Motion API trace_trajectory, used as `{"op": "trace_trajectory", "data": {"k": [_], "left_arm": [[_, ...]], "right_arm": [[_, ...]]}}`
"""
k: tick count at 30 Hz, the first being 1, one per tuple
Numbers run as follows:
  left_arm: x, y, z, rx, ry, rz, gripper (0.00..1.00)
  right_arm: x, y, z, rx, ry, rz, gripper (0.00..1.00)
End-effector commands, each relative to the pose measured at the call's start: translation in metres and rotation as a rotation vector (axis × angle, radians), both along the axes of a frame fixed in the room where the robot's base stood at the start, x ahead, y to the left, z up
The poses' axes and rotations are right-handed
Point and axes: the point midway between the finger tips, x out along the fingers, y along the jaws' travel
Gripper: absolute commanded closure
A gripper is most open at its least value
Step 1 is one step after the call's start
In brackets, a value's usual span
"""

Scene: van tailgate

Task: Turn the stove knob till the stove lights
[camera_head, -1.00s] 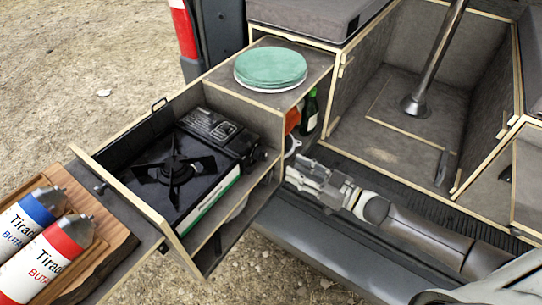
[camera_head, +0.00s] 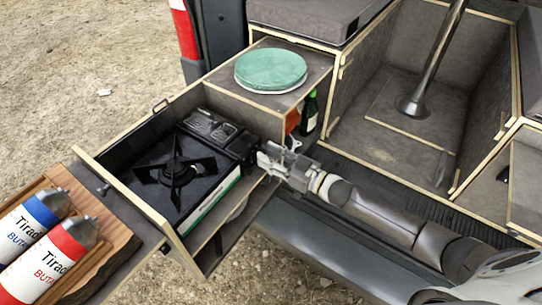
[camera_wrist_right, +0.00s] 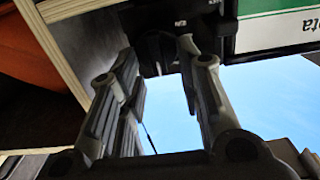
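The black camping stove (camera_head: 208,170) sits in the pulled-out drawer, with its burner and pan support (camera_head: 176,172) uncovered. No flame shows on the burner. My right gripper (camera_head: 264,158) is at the stove's right end, at the side with the controls. In the right wrist view its two fingers (camera_wrist_right: 158,58) are apart. A dark part that looks like the stove knob (camera_wrist_right: 155,52) shows between the fingertips; whether they touch it is unclear. The knob is hidden in the head view. My left gripper is not in view.
Two gas canisters (camera_head: 68,245) lie on a wooden board at the lower left. Teal plates (camera_head: 270,68) sit on the cabinet top. A green bottle (camera_head: 309,112) and an orange item (camera_head: 292,121) stand in the compartment behind the gripper. Drawer walls are close around the stove.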

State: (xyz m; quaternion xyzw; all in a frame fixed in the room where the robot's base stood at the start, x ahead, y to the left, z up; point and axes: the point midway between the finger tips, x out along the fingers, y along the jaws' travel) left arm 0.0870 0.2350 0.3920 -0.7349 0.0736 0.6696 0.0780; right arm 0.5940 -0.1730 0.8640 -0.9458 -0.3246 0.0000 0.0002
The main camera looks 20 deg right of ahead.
Motion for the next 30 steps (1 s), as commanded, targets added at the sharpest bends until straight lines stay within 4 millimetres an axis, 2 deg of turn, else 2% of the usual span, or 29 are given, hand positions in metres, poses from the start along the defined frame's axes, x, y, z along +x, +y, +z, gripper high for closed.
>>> {"op": "trace_trajectory", "data": {"k": [1,7,20,30], "left_arm": [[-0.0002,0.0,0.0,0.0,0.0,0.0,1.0],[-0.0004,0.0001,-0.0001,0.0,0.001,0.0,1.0],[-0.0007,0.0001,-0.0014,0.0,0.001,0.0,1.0],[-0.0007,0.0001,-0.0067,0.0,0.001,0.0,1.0]], "right_arm": [[-0.0001,-0.0002,0.0,0.0,0.0,0.0,0.75],[-0.0002,-0.0003,0.0,0.0,0.0,0.0,1.0],[-0.0009,0.0005,-0.0003,-0.039,-0.031,0.0,1.0],[-0.0033,0.003,-0.0022,-0.229,-0.177,0.0,1.0]]}}
